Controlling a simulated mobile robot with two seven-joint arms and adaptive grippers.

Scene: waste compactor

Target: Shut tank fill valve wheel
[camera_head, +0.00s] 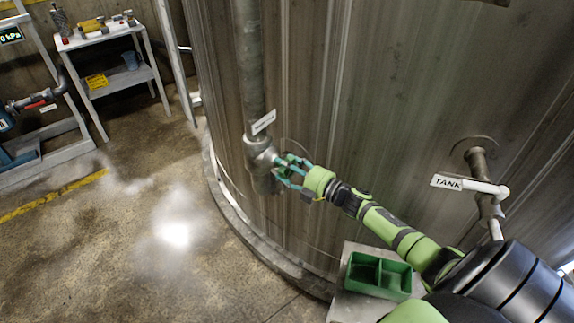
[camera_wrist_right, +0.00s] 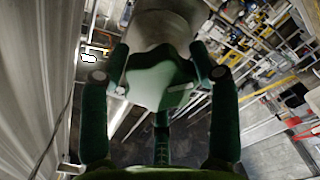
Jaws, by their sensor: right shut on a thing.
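The tank fill valve wheel (camera_wrist_right: 160,78) is a green lobed handwheel on a grey valve body. The valve body (camera_head: 262,153) sits at the foot of a vertical pipe against the large tank. My right gripper (camera_head: 290,168) is at the wheel, with a finger on each side of it. In the right wrist view my right gripper (camera_wrist_right: 160,85) is shut on the wheel, and the wheel fills the space between the fingers. In the head view the fingers partly hide the wheel. My left gripper does not show.
The tank (camera_head: 380,90) wall stands close behind the valve. A pipe with a "TANK" label (camera_head: 447,182) sticks out at the right. A green divided bin (camera_head: 379,276) is below my right arm. A shelf (camera_head: 122,76) stands at the far left. The floor on the left is clear.

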